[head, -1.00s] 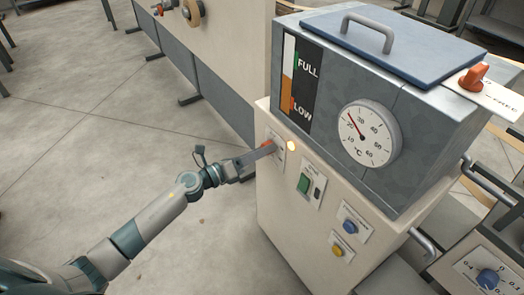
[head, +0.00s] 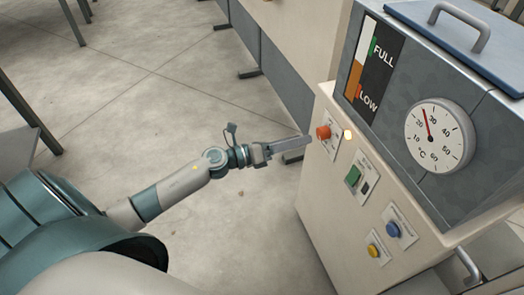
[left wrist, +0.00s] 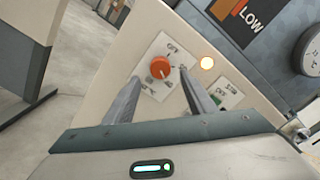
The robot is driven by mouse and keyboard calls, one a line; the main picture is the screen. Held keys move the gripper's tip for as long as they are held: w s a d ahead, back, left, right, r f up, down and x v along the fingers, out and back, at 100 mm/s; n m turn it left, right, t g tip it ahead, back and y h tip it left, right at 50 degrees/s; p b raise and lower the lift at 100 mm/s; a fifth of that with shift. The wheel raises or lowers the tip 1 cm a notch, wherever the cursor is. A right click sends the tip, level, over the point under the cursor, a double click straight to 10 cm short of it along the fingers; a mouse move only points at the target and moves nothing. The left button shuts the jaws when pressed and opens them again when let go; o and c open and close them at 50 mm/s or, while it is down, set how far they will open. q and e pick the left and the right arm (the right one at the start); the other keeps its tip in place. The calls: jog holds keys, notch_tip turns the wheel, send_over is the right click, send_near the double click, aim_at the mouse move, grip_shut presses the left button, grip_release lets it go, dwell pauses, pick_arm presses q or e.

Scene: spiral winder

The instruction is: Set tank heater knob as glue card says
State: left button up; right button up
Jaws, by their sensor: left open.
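The orange tank heater knob (head: 323,132) sits on a white label plate on the cream front of the tank cabinet. It also shows in the left wrist view (left wrist: 159,67), with OFF on the plate above it; the lower marks and the knob's pointing direction are too small to tell. My left gripper (head: 307,144) is open and empty, just short of the knob and apart from it. In the left wrist view its fingers (left wrist: 155,95) stand either side below the knob. A lamp (head: 347,134) beside the knob is lit. No glue card shows now. My right gripper is out of view.
The tank's dial (head: 439,135) has its needle between 20 and 30 °C. A FULL/LOW level gauge (head: 371,70), a green switch (head: 353,176), a blue button (head: 393,230) and a yellow button (head: 373,250) are nearby. Open floor lies left of the cabinet.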

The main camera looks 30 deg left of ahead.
pick_arm(q)
jog(key=b+v, duration=0.1)
jog(key=v, duration=0.9)
jog(key=shift+s+a+b, duration=0.2)
jog(key=shift+s+b, duration=0.1)
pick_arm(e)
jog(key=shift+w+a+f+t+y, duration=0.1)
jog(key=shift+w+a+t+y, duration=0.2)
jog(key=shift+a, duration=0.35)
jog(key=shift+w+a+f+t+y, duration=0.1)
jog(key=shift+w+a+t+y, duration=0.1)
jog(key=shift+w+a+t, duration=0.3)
